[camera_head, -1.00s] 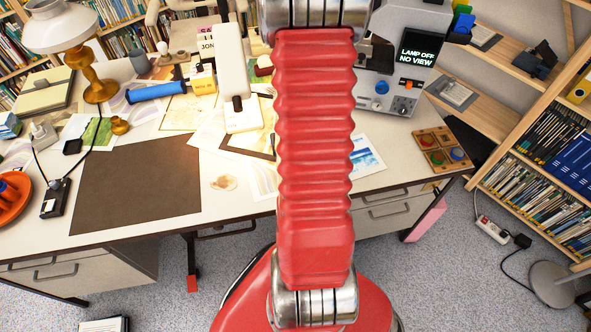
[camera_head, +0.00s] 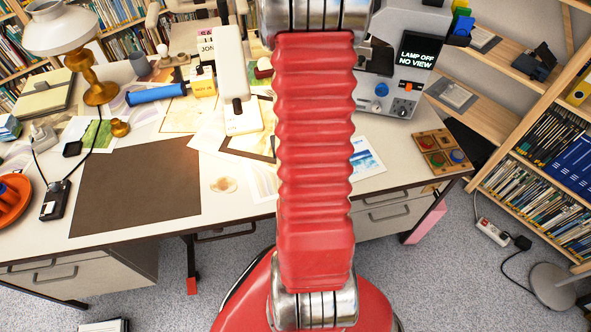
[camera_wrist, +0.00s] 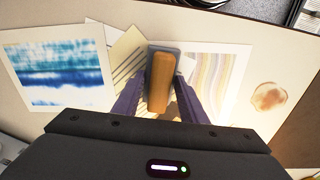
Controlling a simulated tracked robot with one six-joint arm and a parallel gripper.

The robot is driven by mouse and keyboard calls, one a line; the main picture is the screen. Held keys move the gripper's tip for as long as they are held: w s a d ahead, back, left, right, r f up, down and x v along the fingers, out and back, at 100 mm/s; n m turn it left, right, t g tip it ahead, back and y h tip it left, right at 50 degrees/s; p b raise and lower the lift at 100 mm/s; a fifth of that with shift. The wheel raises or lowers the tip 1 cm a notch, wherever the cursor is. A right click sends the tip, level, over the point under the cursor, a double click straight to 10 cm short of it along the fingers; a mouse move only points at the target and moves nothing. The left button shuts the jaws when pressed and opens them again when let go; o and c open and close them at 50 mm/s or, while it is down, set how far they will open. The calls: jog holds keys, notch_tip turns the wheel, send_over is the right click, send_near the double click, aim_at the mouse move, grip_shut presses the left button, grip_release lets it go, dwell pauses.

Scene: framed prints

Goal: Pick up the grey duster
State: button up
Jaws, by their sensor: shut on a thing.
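The grey duster (camera_wrist: 161,82), a block with an orange-brown wooden back and a grey body showing at its far end, is between the fingers of my gripper (camera_wrist: 157,100) in the wrist view. The dark purple fingers are shut on its two sides. It is over the papers on the desk; I cannot tell whether it touches them. In the head view my red arm hides the gripper and the duster.
A blue-and-white print (camera_wrist: 58,75) and a striped print (camera_wrist: 212,70) lie on either side. The desk (camera_head: 232,212) also holds a brown mat (camera_head: 137,187), a lamp (camera_head: 97,80), a blue roller (camera_head: 155,94) and a grey instrument (camera_head: 408,88). The mat is bare.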

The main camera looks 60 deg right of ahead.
notch_tip(320, 180, up, 10)
dwell(0.6)
dwell(0.4)
jog(key=o, duration=0.5)
jog(key=c, duration=0.4)
jog(key=shift+o, duration=0.2)
jog(key=shift+s, duration=0.1)
